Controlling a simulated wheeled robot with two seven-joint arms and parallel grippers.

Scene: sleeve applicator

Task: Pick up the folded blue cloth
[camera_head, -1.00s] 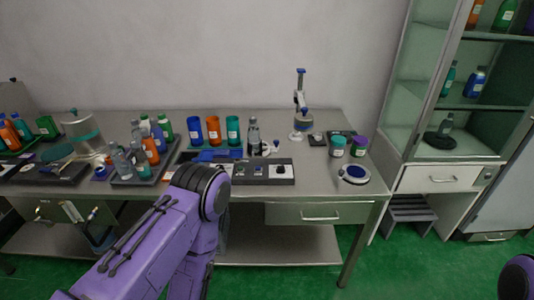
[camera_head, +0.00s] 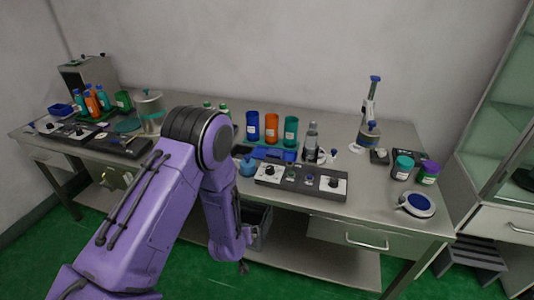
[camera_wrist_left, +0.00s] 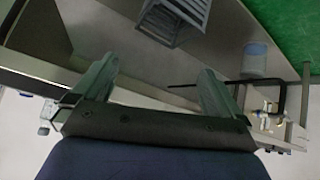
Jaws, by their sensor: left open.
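A flat blue item (camera_head: 283,155), seemingly the folded blue cloth, lies on the steel table behind the grey control box, in front of the coloured cups. Its folds are too small to make out. My left gripper (camera_head: 243,266) hangs low in front of the table's front edge, well below and apart from the blue item. In the left wrist view my left gripper (camera_wrist_left: 158,68) has its fingers spread with nothing between them; the cloth is not seen there. My right gripper is not in view.
The control box (camera_head: 301,180) stands near the table's front edge. Blue, orange and green cups (camera_head: 271,127) stand behind the blue item, a clear bottle (camera_head: 311,139) to its right. My left arm hides part of the table.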

